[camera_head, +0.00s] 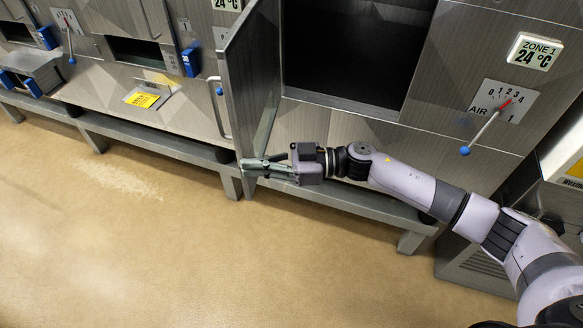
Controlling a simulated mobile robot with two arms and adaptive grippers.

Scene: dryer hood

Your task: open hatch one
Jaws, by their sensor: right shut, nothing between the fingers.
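The hatch beside the Zone 1 sign has a grey metal door (255,75) that stands swung out from the dryer front. Its hinged side is next to the dark rectangular opening (345,50), which is exposed. My right gripper (250,165) is shut and empty. It is at the lower end of the door, pointing left; whether it touches the door I cannot tell. My left gripper is not in view.
The Zone 1 sign (535,51) reads 24 °C, above an air lever with a blue knob (465,151). Further hatches with blue latches (190,62) and a yellow label (142,100) are at left. A metal bench frame (160,146) runs along the base. The tan floor (150,250) is clear.

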